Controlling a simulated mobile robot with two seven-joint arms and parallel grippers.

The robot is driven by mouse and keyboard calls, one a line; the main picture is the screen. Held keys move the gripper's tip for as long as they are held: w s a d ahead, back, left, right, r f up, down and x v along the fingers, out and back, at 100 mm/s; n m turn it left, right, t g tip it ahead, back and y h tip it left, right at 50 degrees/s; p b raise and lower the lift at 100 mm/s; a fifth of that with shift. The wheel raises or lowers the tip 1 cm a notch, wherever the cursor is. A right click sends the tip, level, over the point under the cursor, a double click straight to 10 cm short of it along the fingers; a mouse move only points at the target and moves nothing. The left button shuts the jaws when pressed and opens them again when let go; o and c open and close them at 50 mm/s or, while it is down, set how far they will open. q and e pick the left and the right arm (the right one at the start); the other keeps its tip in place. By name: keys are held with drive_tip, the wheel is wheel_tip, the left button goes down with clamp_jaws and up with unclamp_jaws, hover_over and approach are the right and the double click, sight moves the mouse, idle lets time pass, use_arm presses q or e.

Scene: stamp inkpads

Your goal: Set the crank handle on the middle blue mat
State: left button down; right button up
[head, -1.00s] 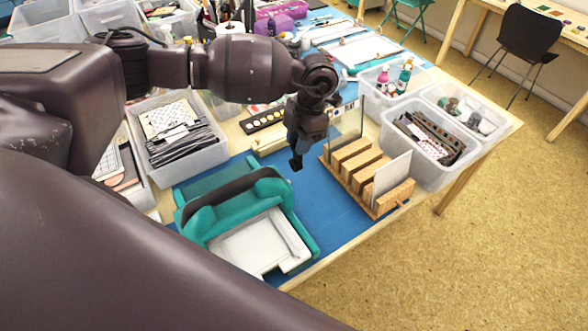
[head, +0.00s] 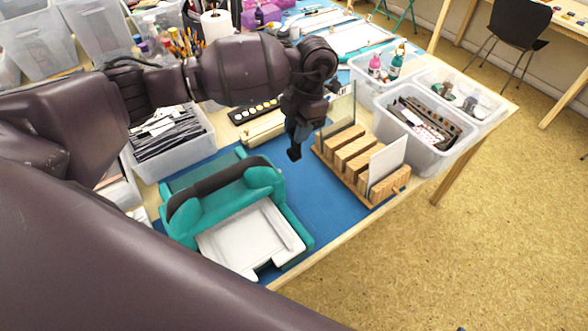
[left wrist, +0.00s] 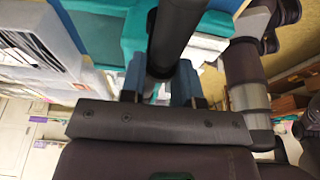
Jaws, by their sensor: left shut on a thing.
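My left gripper (head: 299,130) hangs fingers down over the blue mat (head: 322,203) in the head view. It is shut on a dark piece, seemingly the crank handle (head: 294,153), whose lower end shows below the fingers. In the left wrist view a dark round bar, the crank handle (left wrist: 176,32), runs out from between the two blue fingers (left wrist: 160,82). In the head view the handle appears above the mat, apart from it, between the teal press and the wooden rack; the exact height is unclear. I cannot tell whether this is the middle mat. My right gripper is not in view.
A teal press (head: 270,182) with a dark curved handle stands left on the mat. A slotted wooden rack (head: 352,160) stands right, holding upright panels. A clear bin (head: 428,158) lies beyond it. Bare mat shows between press and rack.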

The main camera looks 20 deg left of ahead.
use_arm(q)
drive_tip(key=w+x, duration=0.1)
drive_tip(key=x, duration=0.3)
drive_tip(key=w+d+x, duration=0.1)
drive_tip(key=x, duration=0.8)
drive_tip(key=shift+w+d+f+b, duration=0.15)
drive_tip(key=shift+f+b, duration=0.05)
drive_tip(key=shift+f, duration=0.15)
drive_tip(key=shift+w+d+f+b, duration=0.15)
drive_tip(key=shift+w+f+b, duration=0.05)
drive_tip(key=shift+f, duration=0.2)
drive_tip(key=shift+f, duration=0.2)
drive_tip(key=c, duration=0.8)
unclamp_jaws()
drive_tip(key=shift+c, duration=0.2)
drive_tip(key=v, duration=1.2)
drive_tip(key=shift+r, duration=0.25)
